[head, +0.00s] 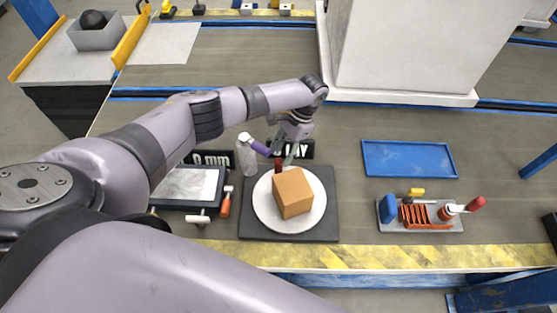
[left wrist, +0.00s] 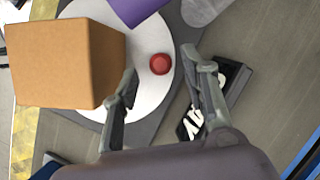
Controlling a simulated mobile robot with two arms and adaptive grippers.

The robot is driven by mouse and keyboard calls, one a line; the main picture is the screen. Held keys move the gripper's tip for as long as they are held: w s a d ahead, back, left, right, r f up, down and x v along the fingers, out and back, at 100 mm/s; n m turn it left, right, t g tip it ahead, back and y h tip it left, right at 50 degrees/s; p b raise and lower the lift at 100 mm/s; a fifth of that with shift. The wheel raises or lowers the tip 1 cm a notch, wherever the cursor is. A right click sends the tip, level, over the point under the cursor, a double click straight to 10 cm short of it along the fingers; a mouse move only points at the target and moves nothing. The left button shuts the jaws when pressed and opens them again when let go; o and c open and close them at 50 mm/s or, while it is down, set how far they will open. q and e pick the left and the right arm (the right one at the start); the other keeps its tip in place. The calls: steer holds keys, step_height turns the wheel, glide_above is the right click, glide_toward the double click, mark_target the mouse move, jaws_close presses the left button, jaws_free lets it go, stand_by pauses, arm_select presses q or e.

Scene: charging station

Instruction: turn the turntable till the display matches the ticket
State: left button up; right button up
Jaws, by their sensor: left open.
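The turntable is a white disc (head: 262,211) on a dark square base (head: 325,224). A tan box (head: 292,193) stands on it. A red knob (head: 278,166) and a purple piece (head: 260,147) show behind the box. My left gripper (head: 289,156) is open above the disc's far side. In the left wrist view the red knob (left wrist: 160,64) appears between its fingertips (left wrist: 159,62); contact cannot be told. The disc (left wrist: 165,90) shows under the box (left wrist: 65,62). A black sign (head: 305,150) ending in "AY" is partly hidden by my gripper. No ticket is clearly recognisable. My right gripper is not in view.
A white bottle (head: 246,157) stands close behind left of the turntable. A framed panel (head: 185,188) and a screwdriver (head: 226,203) lie left. A blue tray (head: 408,159) and tool holder (head: 418,217) lie right. A white column (head: 410,50) stands behind.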

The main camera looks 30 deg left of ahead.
mark_target(279, 160)
arm_select(q)
steer(key=shift+x, duration=2.05)
steer(key=shift+c, duration=0.2)
jaws_close()
